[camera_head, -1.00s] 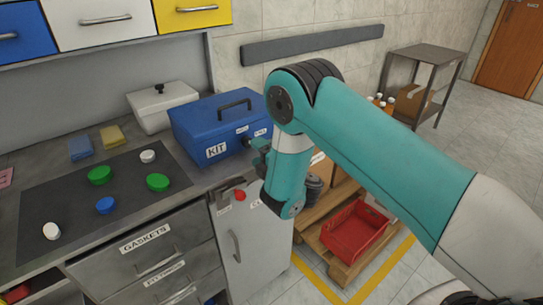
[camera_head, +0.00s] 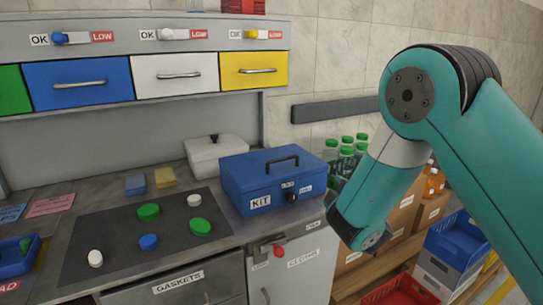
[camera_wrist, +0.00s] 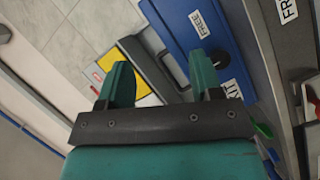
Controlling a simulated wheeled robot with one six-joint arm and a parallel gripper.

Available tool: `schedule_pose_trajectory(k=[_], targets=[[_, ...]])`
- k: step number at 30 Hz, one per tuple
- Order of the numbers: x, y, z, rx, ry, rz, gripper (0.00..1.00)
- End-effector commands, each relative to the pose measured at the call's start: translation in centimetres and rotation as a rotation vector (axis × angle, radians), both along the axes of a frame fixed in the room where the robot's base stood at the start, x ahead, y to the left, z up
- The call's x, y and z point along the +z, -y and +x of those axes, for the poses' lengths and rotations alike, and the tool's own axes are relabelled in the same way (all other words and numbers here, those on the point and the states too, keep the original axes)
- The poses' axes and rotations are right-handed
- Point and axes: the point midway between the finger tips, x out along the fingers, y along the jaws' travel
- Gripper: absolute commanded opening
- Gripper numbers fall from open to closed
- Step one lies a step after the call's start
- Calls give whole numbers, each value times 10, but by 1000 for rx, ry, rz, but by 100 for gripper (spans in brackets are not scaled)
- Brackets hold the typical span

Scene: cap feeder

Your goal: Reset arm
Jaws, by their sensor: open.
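My gripper (camera_wrist: 160,82) shows in the wrist view with its two green fingers apart and nothing between them. In the head view my teal arm is raised at the right, bent at the elbow, and the gripper itself is hidden behind the forearm. The blue KIT box (camera_head: 268,182) stands shut on the counter, left of my forearm. It also shows beyond my gripper in the wrist view (camera_wrist: 205,25).
A dark mat (camera_head: 110,245) holds several green, blue and white caps. A white lidded box (camera_head: 213,152) stands behind the KIT box. Blue, white and yellow drawers (camera_head: 255,70) hang above. Bottles with green caps (camera_head: 347,150) and cartons (camera_head: 405,215) stand at the right.

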Motion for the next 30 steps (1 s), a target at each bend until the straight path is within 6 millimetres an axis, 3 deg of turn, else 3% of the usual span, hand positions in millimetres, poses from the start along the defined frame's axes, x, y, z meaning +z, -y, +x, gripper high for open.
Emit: schedule_pose_trajectory(k=[1,4,8,10,15,18,21,25,30], targets=[[21,12,-7,-84,-73,116,59],[36,22,-34,-218,-268,335,59],[53,12,-91,-314,-561,572,59],[65,-1,-130,-331,-731,665,59],[100,-34,-243,-299,-1132,753,59],[117,-42,-299,-264,-1302,725,59],[127,-44,-339,-235,-1410,681,59],[133,-45,-363,-217,-1475,642,59],[133,-45,-365,-217,-1479,639,59]])
